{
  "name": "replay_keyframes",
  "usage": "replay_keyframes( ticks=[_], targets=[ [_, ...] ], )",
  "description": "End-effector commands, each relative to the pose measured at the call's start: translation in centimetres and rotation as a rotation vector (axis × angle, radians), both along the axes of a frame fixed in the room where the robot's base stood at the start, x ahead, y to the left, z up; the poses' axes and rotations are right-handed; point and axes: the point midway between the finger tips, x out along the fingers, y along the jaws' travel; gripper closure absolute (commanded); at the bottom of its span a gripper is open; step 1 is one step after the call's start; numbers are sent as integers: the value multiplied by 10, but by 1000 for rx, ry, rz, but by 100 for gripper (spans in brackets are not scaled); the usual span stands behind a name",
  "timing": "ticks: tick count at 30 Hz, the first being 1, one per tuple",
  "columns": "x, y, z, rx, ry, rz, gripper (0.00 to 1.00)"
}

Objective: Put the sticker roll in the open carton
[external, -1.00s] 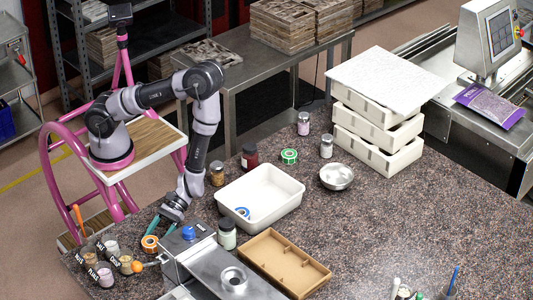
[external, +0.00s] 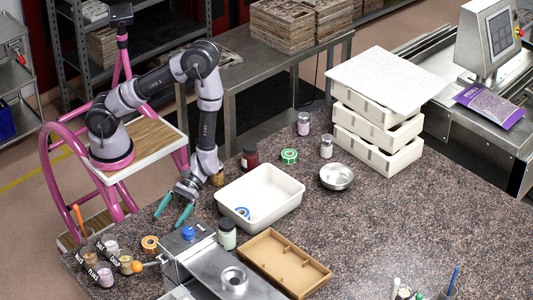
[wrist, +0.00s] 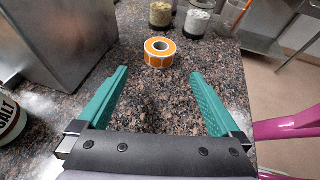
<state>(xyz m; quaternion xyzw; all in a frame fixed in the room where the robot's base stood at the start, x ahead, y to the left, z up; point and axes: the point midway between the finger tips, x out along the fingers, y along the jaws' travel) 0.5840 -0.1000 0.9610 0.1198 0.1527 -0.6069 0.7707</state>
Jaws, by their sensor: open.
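A shallow open brown carton (external: 262,264) with low dividers lies to the right, beyond the metal machine.
A metal machine (external: 205,262) stands between roll and carton. Several small jars (external: 111,247) stand beside the roll. A white tub (external: 285,208) holds a blue roll (external: 242,212). A green roll (external: 289,156) and a steel bowl (external: 336,177) lie farther back. The right counter is largely clear.

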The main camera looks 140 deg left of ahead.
Motion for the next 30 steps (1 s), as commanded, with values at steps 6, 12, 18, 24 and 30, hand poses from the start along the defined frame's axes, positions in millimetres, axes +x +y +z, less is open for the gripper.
replay_keyframes(
  ticks=[6, 12, 18, 24, 30],
  targets=[
    [-5, 22, 9, 0, -1, 1, 0],
    [-6, 25, 13, 6, -6, -9, 0],
    [-13, 19, 46, 136, -121, -194, 0],
    [-32, 13, 105, 394, -346, -555, 0],
    [-52, 14, 163, 666, -575, -903, 0]
  ],
)
